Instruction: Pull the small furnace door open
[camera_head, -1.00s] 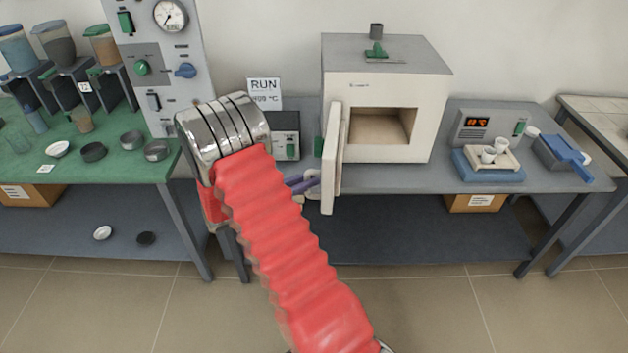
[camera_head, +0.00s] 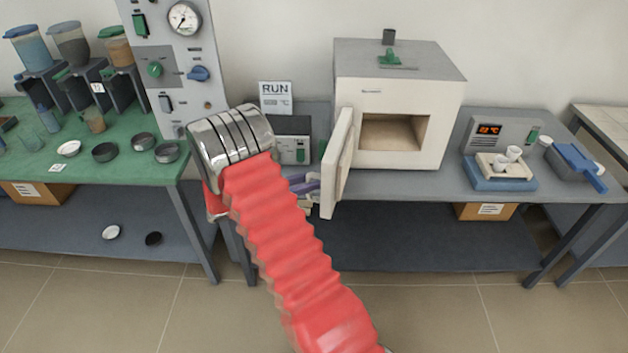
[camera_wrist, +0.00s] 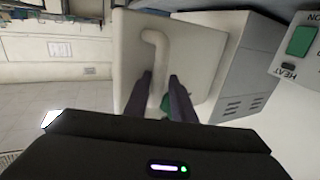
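The small furnace (camera_head: 400,85) stands on the grey bench with its chamber (camera_head: 393,132) in view. Its pale door (camera_head: 338,165) stands swung out at the left of the opening. In the wrist view the door (camera_wrist: 130,45) faces me, with a white bent handle (camera_wrist: 155,42) on it. My gripper (camera_wrist: 160,78) has its two dark fingers on either side of the handle's lower part, close against it. In the head view the purple fingers (camera_head: 306,186) reach the door's outer face; the handle there is hidden.
A green bench (camera_head: 100,165) with hoppers and small dishes is at the left. A control panel (camera_head: 175,60) and a RUN sign (camera_head: 275,97) stand behind my arm. A blue scale (camera_head: 500,175) with crucibles is right of the furnace. The floor in front is clear.

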